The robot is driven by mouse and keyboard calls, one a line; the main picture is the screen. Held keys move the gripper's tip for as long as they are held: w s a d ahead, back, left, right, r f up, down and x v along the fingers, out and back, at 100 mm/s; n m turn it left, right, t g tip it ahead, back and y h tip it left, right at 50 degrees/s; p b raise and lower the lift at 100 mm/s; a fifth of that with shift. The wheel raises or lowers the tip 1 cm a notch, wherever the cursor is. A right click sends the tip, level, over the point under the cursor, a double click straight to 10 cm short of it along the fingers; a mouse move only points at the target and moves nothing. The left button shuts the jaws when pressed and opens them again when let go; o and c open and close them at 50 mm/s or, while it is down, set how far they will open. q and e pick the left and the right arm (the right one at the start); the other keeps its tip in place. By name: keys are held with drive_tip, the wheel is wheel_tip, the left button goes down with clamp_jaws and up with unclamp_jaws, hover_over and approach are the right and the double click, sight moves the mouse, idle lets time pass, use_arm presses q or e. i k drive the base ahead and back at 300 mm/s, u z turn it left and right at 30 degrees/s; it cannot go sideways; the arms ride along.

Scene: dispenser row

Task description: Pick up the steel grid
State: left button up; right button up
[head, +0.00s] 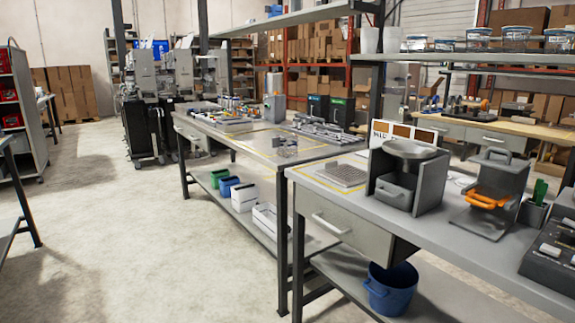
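A flat grey square piece with a fine grid pattern (342,174) lies on the left end of the near workbench, inside a yellow outline. A small dark wire-mesh piece (286,148) lies on the adjoining bench further back. I cannot tell for sure which of the two is the steel grid. Neither of my grippers shows in the head view.
A grey open-fronted box unit with a round top (407,178) stands right of the gridded piece. An orange-handled unit (490,194) is further right. A blue bucket (391,288) sits on the lower shelf. The floor (130,240) at left is clear.

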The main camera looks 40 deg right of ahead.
sight(346, 175)
drive_tip(key=z, duration=0.1)
drive_tip(key=i, duration=2.65)
drive_tip(key=z, duration=1)
drive_tip(key=i, duration=1.5)
drive_tip(key=z, duration=1.4)
